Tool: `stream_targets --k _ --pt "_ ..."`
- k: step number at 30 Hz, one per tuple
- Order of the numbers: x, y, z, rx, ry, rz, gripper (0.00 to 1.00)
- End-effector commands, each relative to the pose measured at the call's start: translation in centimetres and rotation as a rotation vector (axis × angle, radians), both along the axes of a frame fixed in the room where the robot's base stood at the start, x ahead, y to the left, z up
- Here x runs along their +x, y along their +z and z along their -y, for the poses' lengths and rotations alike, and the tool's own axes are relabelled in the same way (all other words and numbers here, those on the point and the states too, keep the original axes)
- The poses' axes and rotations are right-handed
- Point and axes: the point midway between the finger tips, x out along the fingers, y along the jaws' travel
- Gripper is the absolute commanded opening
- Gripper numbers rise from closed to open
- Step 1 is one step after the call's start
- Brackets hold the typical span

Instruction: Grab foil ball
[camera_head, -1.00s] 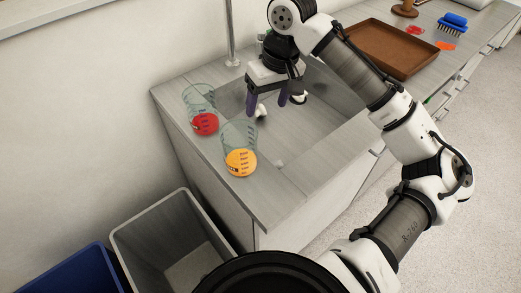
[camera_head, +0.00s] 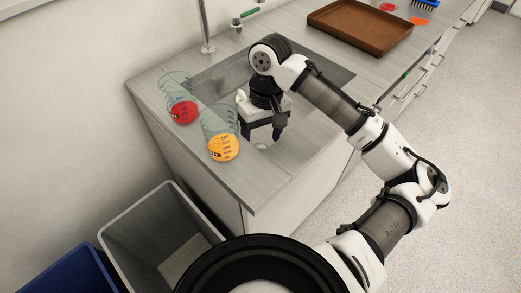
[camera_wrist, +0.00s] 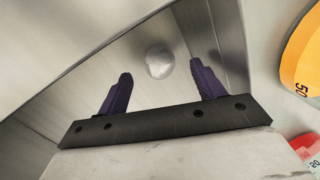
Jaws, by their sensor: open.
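The foil ball (camera_wrist: 159,61) shows in the wrist view as a small pale, crumpled ball on the grey floor of the sink basin. My gripper (camera_wrist: 160,72) is open, with its two dark purple fingers apart. In that view the ball appears between and just beyond the fingertips, with nothing held. In the head view my gripper (camera_head: 263,138) points down into the near part of the sink (camera_head: 212,82). A pale patch shows below the fingers there, too small to tell clearly.
Beakers with red liquid (camera_head: 184,112) and orange liquid (camera_head: 223,149) stand on the counter left of my gripper. A faucet (camera_head: 206,30) rises behind the sink. A brown tray (camera_head: 360,38) lies farther back. A grey bin (camera_head: 125,240) and a blue bin (camera_head: 55,275) stand below the counter.

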Motion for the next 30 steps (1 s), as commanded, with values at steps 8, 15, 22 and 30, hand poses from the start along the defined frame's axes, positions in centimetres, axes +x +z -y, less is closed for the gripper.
stream_targets --k 8,15,22,30 --pt "-0.5 -3.3 -0.1 0.0 -0.001 0.0 0.68" --pt "-0.5 -3.4 -0.1 0.0 0.0 0.001 0.68" --pt "-0.5 -3.4 -0.1 0.0 0.0 0.001 0.37" --pt "-0.5 -3.4 -0.1 0.0 0.0 0.001 0.19"
